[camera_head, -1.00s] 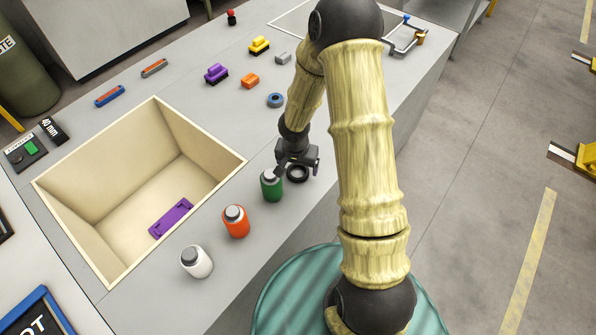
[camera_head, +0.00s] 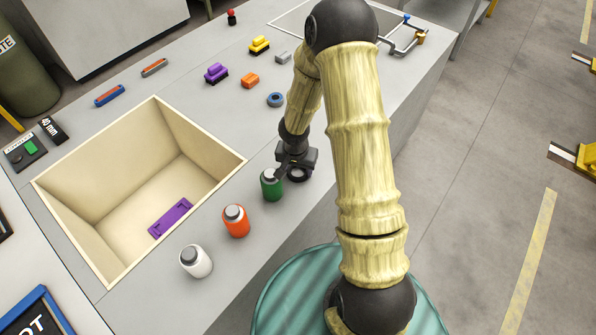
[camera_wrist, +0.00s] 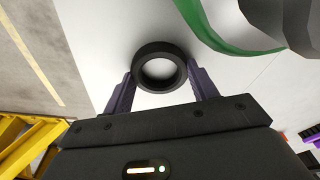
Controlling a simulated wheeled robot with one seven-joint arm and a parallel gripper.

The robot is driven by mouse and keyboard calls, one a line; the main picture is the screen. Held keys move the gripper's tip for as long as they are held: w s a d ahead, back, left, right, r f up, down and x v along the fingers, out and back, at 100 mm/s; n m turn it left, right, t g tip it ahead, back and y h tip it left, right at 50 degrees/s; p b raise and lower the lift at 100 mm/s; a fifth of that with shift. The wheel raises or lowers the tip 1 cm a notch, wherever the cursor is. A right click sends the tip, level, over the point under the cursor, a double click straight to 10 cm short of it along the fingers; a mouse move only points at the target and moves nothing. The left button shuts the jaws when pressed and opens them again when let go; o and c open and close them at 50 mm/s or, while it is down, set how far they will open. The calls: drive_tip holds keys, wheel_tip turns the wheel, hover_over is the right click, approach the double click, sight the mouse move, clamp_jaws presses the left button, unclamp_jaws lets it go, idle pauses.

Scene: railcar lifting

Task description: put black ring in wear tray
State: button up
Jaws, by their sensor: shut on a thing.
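The black ring (camera_wrist: 159,48) lies flat between my gripper's two fingers in the wrist view, with a finger at each side. It also shows at the gripper's lower edge in the head view (camera_head: 299,178), on or just above the grey counter. My gripper (camera_wrist: 160,84) is shut on the ring. In the head view, my gripper (camera_head: 297,168) is right beside the green bottle. A deep cream open tray (camera_head: 95,190) is set in the counter to the left. I see no label naming it the wear tray.
A purple piece (camera_head: 170,218) lies in the tray. A blue ring (camera_head: 275,100) and small blocks lie farther back.

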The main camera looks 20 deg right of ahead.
sight(298, 171)
wheel_tip(298, 171, up, 10)
drive_tip(key=p, duration=0.2)
idle(0.4)
idle(0.4)
drive_tip(key=f+n, duration=0.3)
drive_tip(key=f, duration=0.2)
drive_tip(key=f+n, duration=0.2)
drive_tip(key=shift+w+f+n+y, duration=0.15)
drive_tip(key=shift+w+n+y, duration=0.15)
drive_tip(key=shift+y, duration=0.1)
drive_tip(key=shift+f+n, duration=0.3)
drive_tip(key=shift+n, duration=0.1)
